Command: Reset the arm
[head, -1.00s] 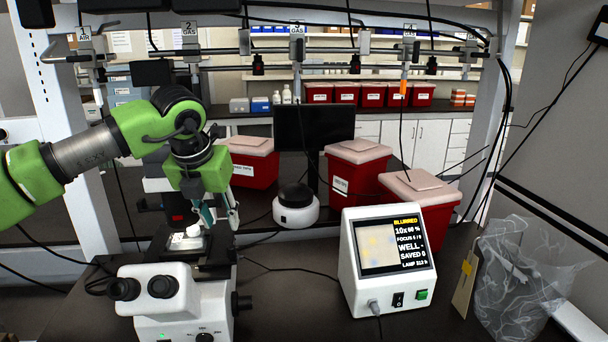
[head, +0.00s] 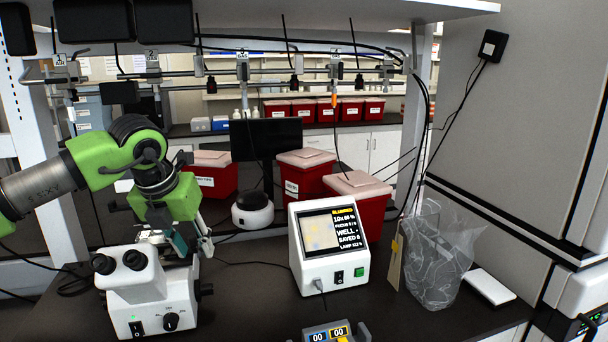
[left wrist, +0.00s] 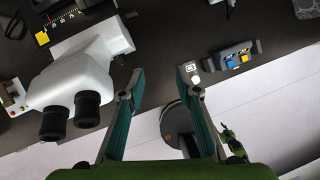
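My left arm comes in from the left in the head view. Its gripper (head: 195,248) points down just to the right of and behind the white microscope (head: 148,300). In the left wrist view the two teal-sided fingers stand apart and nothing is between their tips, so the left gripper (left wrist: 162,74) is open and empty. In that view the microscope (left wrist: 75,85) lies to the left of the fingers, its two black eyepieces near the left finger. The gripper partly hides the microscope stage in the head view. My right gripper does not show clearly in either view.
A white display unit (head: 328,245) stands right of the microscope, with a tally counter (head: 335,333) in front. A clear bag (head: 438,262) stands farther right. Red bins (head: 303,178) and a round white device (head: 252,211) stand behind. Cables cross the dark bench.

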